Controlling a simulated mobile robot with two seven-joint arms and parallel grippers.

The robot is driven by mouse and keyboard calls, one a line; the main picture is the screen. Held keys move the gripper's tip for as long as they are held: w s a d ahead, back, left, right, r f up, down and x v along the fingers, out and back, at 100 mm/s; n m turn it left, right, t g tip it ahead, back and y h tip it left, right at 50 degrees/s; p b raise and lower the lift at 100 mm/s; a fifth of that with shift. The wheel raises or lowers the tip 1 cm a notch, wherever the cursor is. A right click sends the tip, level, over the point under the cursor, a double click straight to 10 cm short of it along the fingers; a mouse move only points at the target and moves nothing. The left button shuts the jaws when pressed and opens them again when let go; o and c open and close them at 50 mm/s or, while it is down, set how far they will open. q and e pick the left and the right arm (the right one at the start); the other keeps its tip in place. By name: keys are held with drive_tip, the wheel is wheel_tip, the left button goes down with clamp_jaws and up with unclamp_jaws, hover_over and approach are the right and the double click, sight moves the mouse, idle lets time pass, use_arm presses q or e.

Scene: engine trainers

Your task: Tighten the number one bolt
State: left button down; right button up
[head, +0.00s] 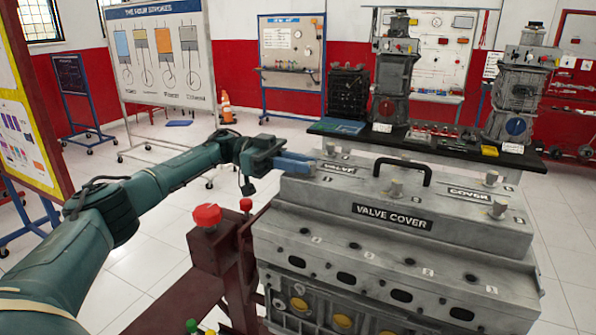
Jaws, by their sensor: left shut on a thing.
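The grey valve cover (340,205) sits on top of the engine block (345,262) and carries a black handle. Silver bolts stand along its top, including a front middle bolt (396,188), a front right bolt (498,209) and a back right bolt (491,178). My left gripper (306,165) reaches in from the left, with its blue fingers at the cover's left end. It is shut on a bolt there, which the fingers mostly hide. The small numbers beside the bolts are too small to read surely. My right gripper is not in view.
A dark red engine stand with a red knob (207,215) stands left of the block, below my left arm. Behind the cover, a black bench (535,161) holds more engine models and parts. Display boards line the back.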

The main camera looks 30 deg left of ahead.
use_arm(q)
drive_tip(key=shift+w+d+f+m+g+b, duration=0.1)
drive_tip(key=shift+m+g+b, duration=0.3)
drive_tip(key=shift+g+b, duration=0.2)
drive_tip(key=shift+w+f+m+g+b, duration=0.1)
drive_tip(key=shift+m+g+b, duration=0.35)
drive_tip(key=shift+g, duration=0.25)
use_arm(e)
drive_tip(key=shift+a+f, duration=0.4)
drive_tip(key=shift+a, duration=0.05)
use_arm(q)
drive_tip(key=shift+g+b, duration=0.3)
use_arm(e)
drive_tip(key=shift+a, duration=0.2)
use_arm(q)
drive_tip(key=shift+r+m+g+b, duration=0.1)
drive_tip(key=shift+m+g+b, duration=0.2)
drive_tip(key=shift+m, duration=0.05)
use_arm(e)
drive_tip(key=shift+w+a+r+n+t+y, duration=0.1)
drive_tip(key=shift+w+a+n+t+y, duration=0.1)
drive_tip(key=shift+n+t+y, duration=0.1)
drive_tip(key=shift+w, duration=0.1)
use_arm(q)
drive_tip(key=c, duration=1.3)
unclamp_jaws()
drive_tip(key=shift+r, duration=0.1)
drive_tip(key=shift+c, duration=0.2)
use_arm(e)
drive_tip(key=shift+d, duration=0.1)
